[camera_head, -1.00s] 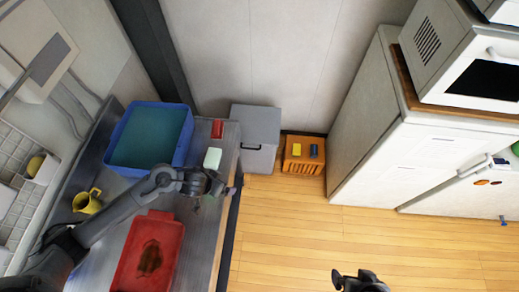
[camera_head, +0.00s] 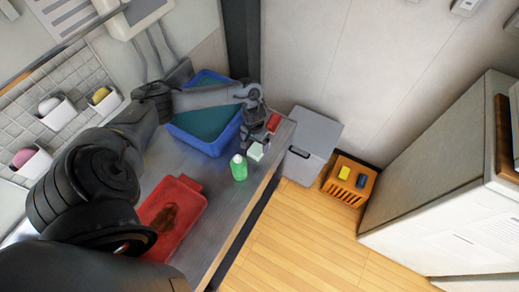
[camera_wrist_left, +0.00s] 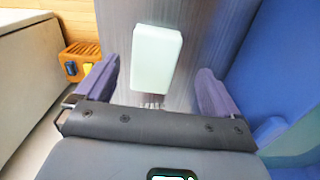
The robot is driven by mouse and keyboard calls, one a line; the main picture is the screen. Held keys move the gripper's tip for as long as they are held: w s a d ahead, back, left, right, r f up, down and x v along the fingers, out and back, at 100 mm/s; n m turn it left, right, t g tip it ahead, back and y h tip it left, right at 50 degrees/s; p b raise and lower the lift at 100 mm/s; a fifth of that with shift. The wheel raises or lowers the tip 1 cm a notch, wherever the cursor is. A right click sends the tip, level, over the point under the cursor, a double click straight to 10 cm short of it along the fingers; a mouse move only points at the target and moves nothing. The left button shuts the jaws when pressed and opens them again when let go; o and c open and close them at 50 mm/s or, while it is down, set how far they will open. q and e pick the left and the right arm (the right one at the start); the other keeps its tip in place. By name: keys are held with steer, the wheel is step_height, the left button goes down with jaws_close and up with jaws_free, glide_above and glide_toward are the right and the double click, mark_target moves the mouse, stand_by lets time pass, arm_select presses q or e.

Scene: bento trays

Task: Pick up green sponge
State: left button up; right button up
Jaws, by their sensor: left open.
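The green sponge (camera_head: 255,152) is a pale green, nearly white block on the grey metal counter, right of the blue tub. It also shows in the left wrist view (camera_wrist_left: 157,58), where it lies flat between the two fingers and a little beyond them. My left gripper (camera_head: 256,138) is above the counter close to the sponge, pointing down. In the left wrist view its purple fingers (camera_wrist_left: 162,88) are wide apart with nothing between them in their grip. My right gripper is not in view.
A green bottle (camera_head: 238,168) stands near the sponge. The blue tub (camera_head: 196,140) and a red block (camera_head: 273,122) are close to the gripper. A red tray (camera_head: 188,187) lies nearer. An orange crate (camera_head: 348,184) and grey bin (camera_head: 313,135) stand on the floor.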

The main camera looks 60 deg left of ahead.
mark_target(257, 149)
arm_select(q)
steer(key=shift+w+d+f+b, duration=0.1)
steer(key=shift+d+f+b, duration=0.05)
steer(key=shift+f, duration=1.25)
steer(key=shift+w+d+f+b, duration=0.1)
steer(key=shift+f+b, duration=0.05)
steer(key=shift+f, duration=1.2)
steer(key=c, duration=1)
